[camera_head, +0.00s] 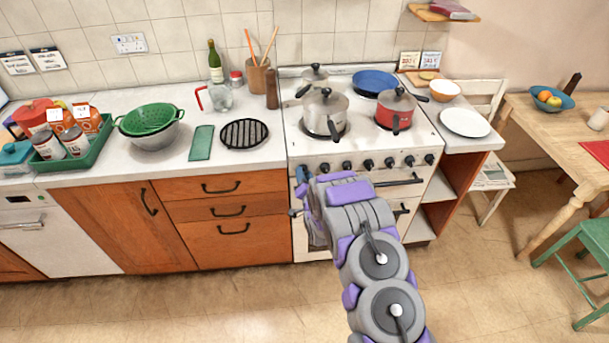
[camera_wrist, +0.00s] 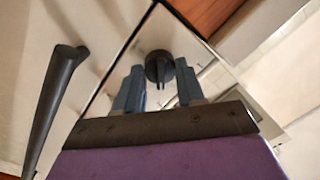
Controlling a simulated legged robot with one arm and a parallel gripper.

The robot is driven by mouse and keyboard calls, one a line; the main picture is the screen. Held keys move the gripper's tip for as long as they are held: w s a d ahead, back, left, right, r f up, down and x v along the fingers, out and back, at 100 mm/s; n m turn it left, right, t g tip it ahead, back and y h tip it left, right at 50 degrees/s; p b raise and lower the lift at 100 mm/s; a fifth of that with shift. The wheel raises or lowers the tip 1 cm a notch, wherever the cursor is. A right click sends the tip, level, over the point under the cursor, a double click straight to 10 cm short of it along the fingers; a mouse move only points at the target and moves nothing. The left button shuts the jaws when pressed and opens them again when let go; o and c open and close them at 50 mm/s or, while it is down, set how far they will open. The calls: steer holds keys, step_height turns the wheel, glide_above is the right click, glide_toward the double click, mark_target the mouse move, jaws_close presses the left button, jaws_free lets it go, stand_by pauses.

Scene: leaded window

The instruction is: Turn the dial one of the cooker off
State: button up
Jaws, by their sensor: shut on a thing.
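The white cooker (camera_head: 355,148) stands in the middle of the head view, with a row of several black dials (camera_head: 368,164) along its front. My gripper (camera_head: 302,180) is at the left end of this row, and its blue fingers partly hide the panel there. In the wrist view, a round black dial (camera_wrist: 158,66) with a raised grip bar sits between the two blue fingers of my gripper (camera_wrist: 161,84). The gripper is shut on this dial. The exact contact and any dial marking cannot be made out.
A steel pot (camera_head: 325,110), a red pan (camera_head: 395,108) and a blue frying pan (camera_head: 375,82) stand on the hob. The oven handle (camera_head: 400,182) juts out below the dials. Wooden drawers (camera_head: 228,205) adjoin on the left. The floor in front is clear.

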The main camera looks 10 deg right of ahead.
steer(key=n+p, duration=0.1)
steer(key=n, duration=0.3)
steer(key=n+p, duration=0.1)
steer(key=n, duration=0.4)
steer(key=shift+a+n+g+h+p, duration=0.1)
steer(key=shift+n+g+h+p, duration=0.2)
steer(key=shift+g+h+p, duration=0.1)
stand_by(0.4)
steer(key=o, duration=1)
steer(key=shift+o, duration=0.2)
steer(key=shift+s+r, duration=0.1)
